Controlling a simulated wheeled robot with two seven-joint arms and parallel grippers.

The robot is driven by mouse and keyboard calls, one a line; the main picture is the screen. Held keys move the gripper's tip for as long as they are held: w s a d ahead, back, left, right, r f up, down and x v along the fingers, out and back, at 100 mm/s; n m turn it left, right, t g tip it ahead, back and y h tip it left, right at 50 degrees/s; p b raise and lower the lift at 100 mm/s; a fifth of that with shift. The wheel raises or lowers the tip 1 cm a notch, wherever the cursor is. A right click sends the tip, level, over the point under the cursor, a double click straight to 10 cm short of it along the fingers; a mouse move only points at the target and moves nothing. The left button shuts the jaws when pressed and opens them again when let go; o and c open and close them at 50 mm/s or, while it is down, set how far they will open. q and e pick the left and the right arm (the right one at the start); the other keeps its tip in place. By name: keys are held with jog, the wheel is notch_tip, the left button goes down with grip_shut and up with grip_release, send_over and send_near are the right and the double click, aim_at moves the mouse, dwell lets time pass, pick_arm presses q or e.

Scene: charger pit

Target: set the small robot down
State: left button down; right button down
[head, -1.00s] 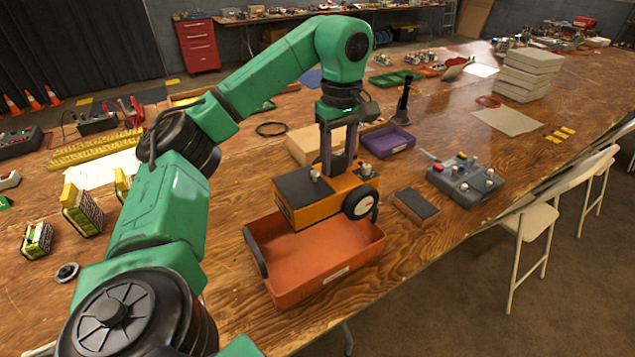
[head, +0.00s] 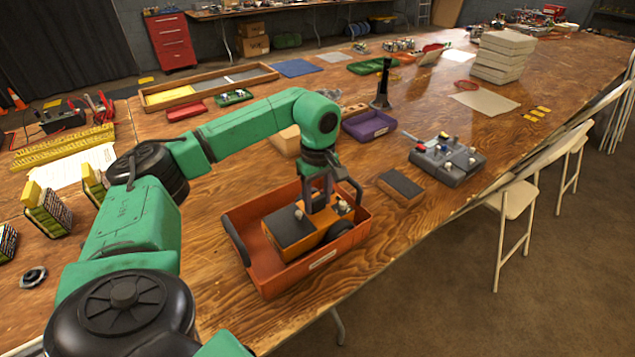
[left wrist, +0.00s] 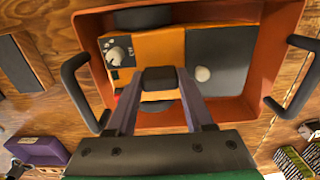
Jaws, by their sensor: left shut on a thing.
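The small robot (head: 290,226) is an orange box with a dark top plate, a light knob and wheels. It sits low inside the orange-red tray (head: 300,277), within its walls. I cannot tell whether its wheels touch the tray floor. My left gripper (head: 321,203) reaches down from above and is shut on the small robot's upper part. In the left wrist view the two fingers (left wrist: 160,82) close on a dark grip piece on the robot (left wrist: 155,46), and the tray walls surround it. My right gripper is out of view.
A dark-topped block (head: 400,188) and a grey control box (head: 447,159) stand right of the tray. A purple tray (head: 369,126) and a black stand (head: 382,88) are behind. Battery packs (head: 47,214) stand at left. Bare table lies in front.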

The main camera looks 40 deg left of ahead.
pick_arm(q)
jog(key=shift+w+f, duration=0.1)
jog(key=shift+f, duration=0.9)
jog(key=shift+c, duration=1.4)
grip_release()
jog(key=shift+f, duration=0.1)
notch_tip(320, 180, up, 12)
jog(key=shift+f+b, duration=0.1)
jog(key=shift+b, duration=0.2)
jog(key=shift+r, duration=0.2)
